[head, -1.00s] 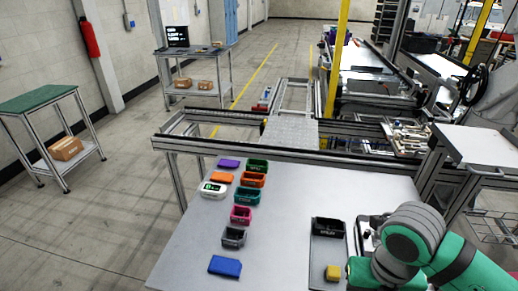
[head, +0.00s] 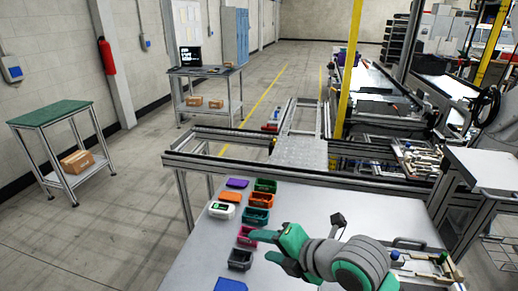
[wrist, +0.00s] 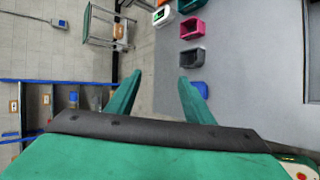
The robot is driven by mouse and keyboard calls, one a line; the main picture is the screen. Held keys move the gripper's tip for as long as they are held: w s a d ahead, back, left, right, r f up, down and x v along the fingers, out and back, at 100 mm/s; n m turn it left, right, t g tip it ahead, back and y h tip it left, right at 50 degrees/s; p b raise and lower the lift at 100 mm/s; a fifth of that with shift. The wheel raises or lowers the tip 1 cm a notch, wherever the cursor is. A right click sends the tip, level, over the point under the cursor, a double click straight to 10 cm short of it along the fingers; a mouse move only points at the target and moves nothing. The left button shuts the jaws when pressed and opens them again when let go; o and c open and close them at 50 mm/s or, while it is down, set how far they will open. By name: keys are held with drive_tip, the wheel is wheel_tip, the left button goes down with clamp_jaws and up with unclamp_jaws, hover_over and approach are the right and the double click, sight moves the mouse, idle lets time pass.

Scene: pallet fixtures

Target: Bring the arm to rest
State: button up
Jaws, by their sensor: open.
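My gripper (head: 262,247) is open and empty, stretched out to the left above the worktable (head: 200,262). In the head view its fingers overlap the area of the pink bin (head: 246,236) and the grey bin (head: 240,259). In the wrist view the two green fingers (wrist: 160,77) stand apart with nothing between them. My arm covers much of the table's right part in the head view.
A green-topped cart (head: 52,112) stands on the floor at left.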

drive_tip(key=w+a+r+m+t+y, duration=0.3)
drive_tip(key=w+a+r+m+t, duration=0.25)
drive_tip(key=a+m+t, duration=0.55)
drive_tip(key=s+d+f+m+h, duration=0.1)
drive_tip(key=s+f+m+h, duration=0.2)
drive_tip(key=f+m, duration=0.3)
drive_tip(key=s+d+f+m+h, duration=0.2)
drive_tip(key=s+f+m+h, duration=0.2)
drive_tip(key=s+f+m, duration=0.2)
drive_tip(key=s+d+f+m+h, duration=0.2)
drive_tip(key=s+f+m, duration=0.3)
drive_tip(key=f, duration=0.4)
drive_tip(key=shift+s+d+m+g+h, duration=0.15)
drive_tip(key=shift+m+g+h, duration=0.25)
drive_tip(key=shift+m+h, duration=0.45)
drive_tip(key=s+d+f+g, duration=0.1)
drive_tip(key=s+f, duration=0.3)
drive_tip(key=s, duration=0.8)
drive_tip(key=s+d+f+g, duration=0.1)
drive_tip(key=s+d+f, duration=0.1)
drive_tip(key=s, duration=1)
drive_tip(key=shift+s+d+f+g, duration=0.25)
drive_tip(key=shift+d+f+g, duration=0.15)
drive_tip(key=shift+f, duration=0.45)
